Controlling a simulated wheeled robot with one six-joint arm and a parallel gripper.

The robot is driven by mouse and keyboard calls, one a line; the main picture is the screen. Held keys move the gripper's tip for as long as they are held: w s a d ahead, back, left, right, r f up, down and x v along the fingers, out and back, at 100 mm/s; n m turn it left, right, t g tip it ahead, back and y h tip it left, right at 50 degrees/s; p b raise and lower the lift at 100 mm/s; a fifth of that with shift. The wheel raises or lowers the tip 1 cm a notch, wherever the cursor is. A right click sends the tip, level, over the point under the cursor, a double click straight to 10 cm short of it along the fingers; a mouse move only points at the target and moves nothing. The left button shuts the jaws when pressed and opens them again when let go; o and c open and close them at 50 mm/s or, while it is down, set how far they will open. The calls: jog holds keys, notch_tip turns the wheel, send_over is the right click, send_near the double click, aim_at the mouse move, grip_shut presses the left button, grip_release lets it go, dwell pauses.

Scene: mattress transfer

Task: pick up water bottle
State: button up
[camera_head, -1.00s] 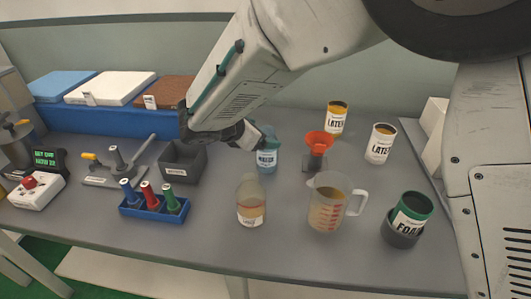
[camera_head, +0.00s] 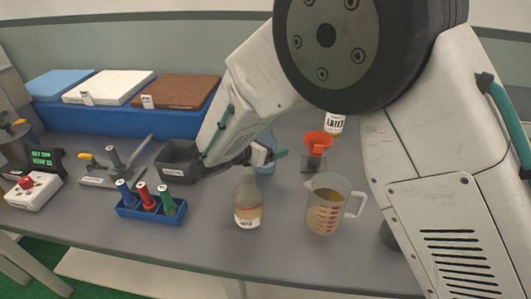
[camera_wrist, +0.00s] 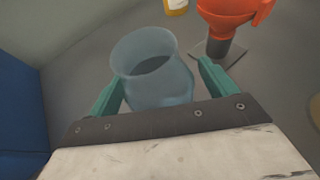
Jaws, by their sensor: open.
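The water bottle is a translucent blue, open-topped container, standing upright on the table; in the wrist view the bottle (camera_wrist: 158,88) is between the two teal fingers of my gripper (camera_wrist: 160,84). The fingers are open, one on each side, with a small gap visible at the right finger.
An orange funnel (camera_head: 318,138) on a stand is just right of the bottle. A measuring jug (camera_head: 325,208) and a clear bottle (camera_head: 247,207) stand in front. A dark grey bin (camera_head: 177,163) is to the left. A latex can (camera_head: 334,124) stands behind, partly covered by my arm.

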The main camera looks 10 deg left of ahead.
jog(key=shift+w+d+f, duration=0.2)
jog(key=shift+w, duration=0.15)
jog(key=c, duration=1.3)
jog(key=shift+r, duration=0.2)
jog(key=shift+r, duration=4.8)
